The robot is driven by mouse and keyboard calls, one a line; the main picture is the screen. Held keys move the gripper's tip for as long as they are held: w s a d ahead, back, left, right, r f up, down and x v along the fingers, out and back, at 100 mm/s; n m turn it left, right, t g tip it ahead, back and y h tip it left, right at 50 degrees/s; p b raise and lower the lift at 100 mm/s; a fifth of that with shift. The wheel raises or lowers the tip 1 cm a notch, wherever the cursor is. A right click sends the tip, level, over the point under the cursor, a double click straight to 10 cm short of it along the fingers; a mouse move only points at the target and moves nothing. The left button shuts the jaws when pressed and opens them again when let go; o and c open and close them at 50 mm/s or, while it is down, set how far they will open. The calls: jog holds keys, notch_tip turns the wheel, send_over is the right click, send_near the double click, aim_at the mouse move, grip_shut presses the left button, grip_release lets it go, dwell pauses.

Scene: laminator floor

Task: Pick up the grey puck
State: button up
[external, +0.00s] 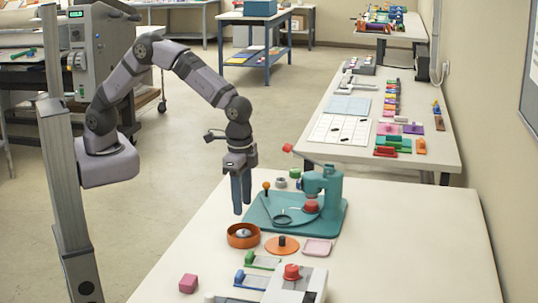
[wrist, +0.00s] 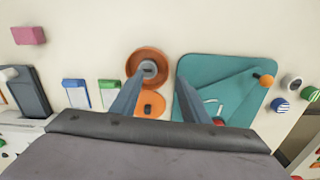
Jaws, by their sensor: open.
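A small grey round piece (external: 243,233), which looks like the grey puck, sits inside a round orange dish (external: 231,240) on the near table. In the wrist view the grey piece (wrist: 149,68) shows in the orange dish (wrist: 134,64), close to the tip of my left finger. My gripper (external: 241,207) points down, open and empty, above the table behind the dish. In the wrist view my gripper (wrist: 162,82) has its fingers spread, one near the dish and the other over a teal board (wrist: 240,68).
The teal press (external: 332,190) stands on its board just right of my gripper. An orange disc with a dark knob (external: 282,245), a pink tray (external: 317,247) and a pink block (external: 188,283) lie nearby. The table's right side is clear.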

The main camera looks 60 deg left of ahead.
aim_at(244, 232)
jog(key=shift+s+d+f+m, duration=0.1)
jog(key=shift+s+d+m, duration=0.2)
jog(key=shift+s+d, duration=0.8)
jog(key=shift+w+f+p, duration=0.15)
jog(key=shift+f+p, duration=0.35)
jog(key=shift+f, duration=0.3)
jog(key=shift+w+f+p, duration=0.15)
jog(key=shift+f+p, duration=0.35)
jog(key=shift+f, duration=0.3)
jog(key=shift+w+d+f+p, duration=0.15)
jog(key=shift+f+p, duration=0.65)
jog(key=shift+f, duration=1.25)
jog(key=shift+c, duration=0.7)
jog(key=c, duration=0.7)
